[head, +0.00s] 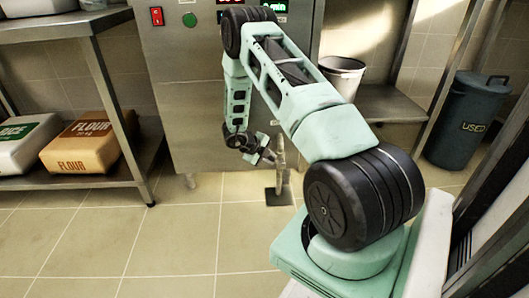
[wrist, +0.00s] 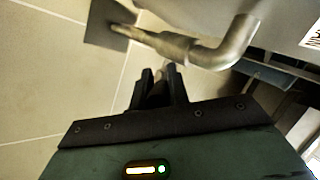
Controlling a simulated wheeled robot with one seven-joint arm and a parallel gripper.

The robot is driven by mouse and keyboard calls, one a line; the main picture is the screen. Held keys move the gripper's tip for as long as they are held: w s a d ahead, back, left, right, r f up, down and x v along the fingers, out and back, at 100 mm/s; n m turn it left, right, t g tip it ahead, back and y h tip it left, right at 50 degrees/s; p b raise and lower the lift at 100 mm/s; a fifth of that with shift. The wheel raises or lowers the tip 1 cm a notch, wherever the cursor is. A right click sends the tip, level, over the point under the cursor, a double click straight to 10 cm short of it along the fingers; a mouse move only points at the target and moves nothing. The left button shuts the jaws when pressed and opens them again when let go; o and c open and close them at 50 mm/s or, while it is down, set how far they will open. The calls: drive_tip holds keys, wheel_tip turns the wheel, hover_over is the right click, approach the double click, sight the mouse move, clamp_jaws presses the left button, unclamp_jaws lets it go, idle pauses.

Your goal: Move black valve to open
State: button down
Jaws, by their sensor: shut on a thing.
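My gripper (wrist: 160,82) is at the metal drain pipe (wrist: 225,48) low on the front of the steel machine. Its two black fingers are closed around a dark piece, the black valve (wrist: 158,95), which is mostly hidden between them. The valve's exact angle cannot be told. The pipe bends and runs toward a dark square drain plate (wrist: 104,24) on the floor. In the head view my gripper (head: 266,155) is small and just left of the upright pipe (head: 281,160), above the drain plate (head: 278,197).
The steel machine (head: 185,115) stands straight ahead with a red switch and green button. A shelf rack (head: 125,180) with a flour bag (head: 88,143) is at left. A white bucket (head: 342,75) and a used bin (head: 467,118) are at right. The tiled floor ahead is clear.

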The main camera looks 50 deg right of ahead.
sight(281, 161)
drive_tip(key=shift+s+d+r+t+y+p, duration=0.25)
drive_tip(key=shift+s+r+t+y+p, duration=0.1)
drive_tip(key=shift+r+t+y+p, duration=0.25)
drive_tip(key=shift+s+d+m+t+y+b, duration=0.25)
drive_tip(key=shift+m+t+y+b, duration=0.25)
drive_tip(key=shift+t, duration=0.3)
drive_tip(key=t+y+b, duration=0.1)
drive_tip(key=b, duration=0.1)
drive_tip(key=s+d+t+y+b, duration=0.1)
drive_tip(key=b, duration=0.1)
drive_tip(key=shift+s+r+b, duration=0.1)
drive_tip(key=shift+r+b, duration=0.05)
drive_tip(key=shift+b, duration=0.25)
drive_tip(key=t+y+b, duration=0.1)
drive_tip(key=b, duration=0.1)
drive_tip(key=s+t+y+b, duration=0.1)
drive_tip(key=b, duration=0.1)
drive_tip(key=shift+d+r+m, duration=0.35)
drive_tip(key=shift+d+m, duration=0.05)
drive_tip(key=shift+r+t, duration=0.1)
drive_tip(key=shift+t, duration=0.2)
drive_tip(key=c, duration=1.4)
unclamp_jaws()
drive_tip(key=shift+o, duration=0.2)
drive_tip(key=p+v, duration=1)
drive_tip(key=v, duration=0.7)
drive_tip(key=shift+d+r, duration=0.25)
drive_tip(key=shift+s, duration=0.1)
